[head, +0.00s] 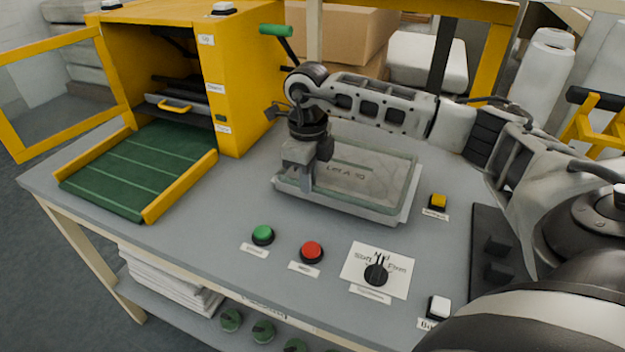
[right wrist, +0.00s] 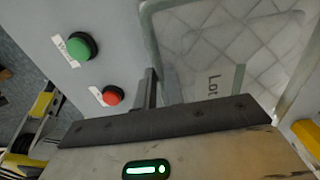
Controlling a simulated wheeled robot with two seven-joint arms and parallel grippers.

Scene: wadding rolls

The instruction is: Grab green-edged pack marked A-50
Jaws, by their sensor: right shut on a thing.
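The green-edged pack (head: 365,178) is a clear, flat quilted pack lying in a shallow pale tray (head: 352,212) on the grey bench. Its label begins "Lot A"; the digits after it are too unclear to read surely. My right gripper (head: 306,186) points down at the pack's left edge and is shut on that edge. In the right wrist view the pack (right wrist: 205,45) shows its quilting and "Lot" lettering, with a finger against its green edge. My left gripper is not in view.
A yellow machine (head: 232,85) with a green ramp (head: 140,170) stands at the left. A green button (head: 262,234), a red button (head: 311,251) and a black knob (head: 376,271) line the bench front. A yellow button (head: 438,202) sits right of the tray. Cardboard boxes (head: 345,35) stand behind.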

